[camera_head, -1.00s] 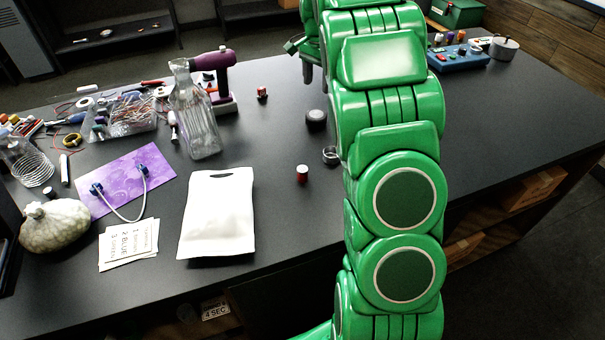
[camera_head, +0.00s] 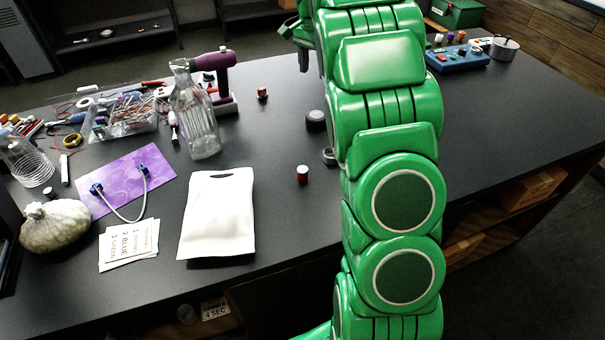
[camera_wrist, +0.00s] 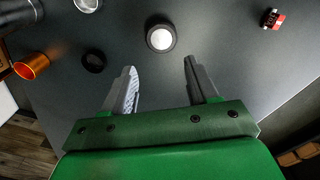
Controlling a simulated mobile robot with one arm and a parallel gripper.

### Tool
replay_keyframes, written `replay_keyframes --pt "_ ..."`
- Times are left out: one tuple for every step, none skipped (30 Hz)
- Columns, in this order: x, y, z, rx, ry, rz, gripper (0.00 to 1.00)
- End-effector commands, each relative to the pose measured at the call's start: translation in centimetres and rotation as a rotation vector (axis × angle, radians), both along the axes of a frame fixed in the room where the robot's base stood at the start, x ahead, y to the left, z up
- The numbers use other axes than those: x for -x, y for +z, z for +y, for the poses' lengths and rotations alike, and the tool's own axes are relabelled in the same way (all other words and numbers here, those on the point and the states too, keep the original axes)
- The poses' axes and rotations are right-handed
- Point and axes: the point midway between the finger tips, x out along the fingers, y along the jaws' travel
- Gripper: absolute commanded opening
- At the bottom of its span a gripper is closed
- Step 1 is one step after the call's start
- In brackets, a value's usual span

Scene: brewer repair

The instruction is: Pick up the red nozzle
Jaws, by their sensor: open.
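Two small red pieces stand on the dark table in the head view. One red piece with a pale top (camera_head: 302,174) is right of the white pouch; a red piece with dark and white marks (camera_head: 262,93) is farther back. I cannot tell which is the red nozzle. In the wrist view a red and black piece (camera_wrist: 272,18) lies at the upper right, well away from my fingers. My gripper (camera_wrist: 160,66) is open and empty, its fingers apart above the table.
An orange cylinder (camera_wrist: 32,65) and a black disc (camera_wrist: 93,61) are to the left. The right tabletop is largely clear.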

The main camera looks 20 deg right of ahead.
Motion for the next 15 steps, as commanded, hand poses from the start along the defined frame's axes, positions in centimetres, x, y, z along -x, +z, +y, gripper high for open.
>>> replay_keyframes --pt "0.1 -0.1 0.6 0.007 0.028 0.009 0.58" --pt "0.2 -0.3 0.9 0.012 0.047 0.015 0.58" --pt "0.4 -0.4 1.3 0.018 0.073 0.024 0.58" --pt "0.4 -0.5 1.7 0.024 0.092 0.031 0.58" --pt "0.5 -0.6 2.1 0.028 0.113 0.037 0.58" --pt "0.7 -0.8 2.7 0.037 0.146 0.049 0.58" --pt "0.9 -1.0 3.1 0.042 0.171 0.057 0.58" --pt "1.0 -1.1 3.5 0.047 0.195 0.066 0.58" --pt "1.2 -1.3 4.2 0.056 0.236 0.080 0.58" --pt "1.4 -1.4 4.7 0.062 0.267 0.091 0.58" --pt "1.6 -1.6 5.2 0.070 0.298 0.102 0.58" --pt "1.9 -1.8 5.9 0.081 0.344 0.118 0.58" --pt "2.1 -1.9 6.5 0.089 0.382 0.130 0.58" --pt "2.3 -2.1 7.2 0.097 0.422 0.145 0.58" --pt "2.7 -2.3 8.1 0.111 0.479 0.166 0.58"
